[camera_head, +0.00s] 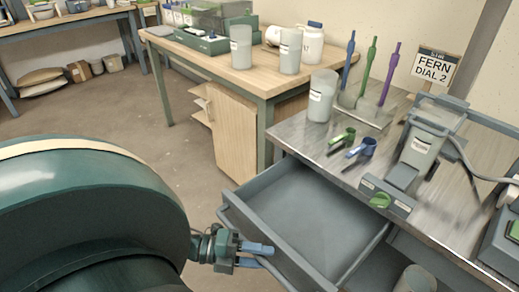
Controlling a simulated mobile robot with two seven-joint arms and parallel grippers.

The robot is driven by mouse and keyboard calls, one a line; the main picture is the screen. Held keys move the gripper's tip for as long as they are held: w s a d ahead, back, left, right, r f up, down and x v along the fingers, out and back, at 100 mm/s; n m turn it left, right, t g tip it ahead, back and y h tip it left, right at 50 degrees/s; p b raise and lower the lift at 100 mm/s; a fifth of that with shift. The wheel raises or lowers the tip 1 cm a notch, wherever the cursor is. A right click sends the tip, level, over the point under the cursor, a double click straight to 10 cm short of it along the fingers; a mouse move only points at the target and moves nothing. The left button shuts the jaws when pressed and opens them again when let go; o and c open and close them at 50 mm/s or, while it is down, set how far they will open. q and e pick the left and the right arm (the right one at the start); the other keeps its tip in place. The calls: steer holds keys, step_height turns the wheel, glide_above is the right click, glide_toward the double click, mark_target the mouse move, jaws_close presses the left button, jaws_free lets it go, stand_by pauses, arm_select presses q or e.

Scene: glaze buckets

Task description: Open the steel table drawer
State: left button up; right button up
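The steel table (345,150) stands at the right, and its grey drawer (315,215) is pulled well out towards me. The drawer's inside is visible and looks empty. My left gripper (254,254) is at the drawer's front, with its blue fingers around the grey handle (277,275). It looks shut on the handle, though part of the grip is hidden. My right gripper is not in view.
A wooden table (215,72) stands behind. A grey bucket (415,280) is below right.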

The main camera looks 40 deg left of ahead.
arm_select(q)
steer(key=p+v, duration=0.1)
steer(key=v, duration=1.2)
stand_by(0.4)
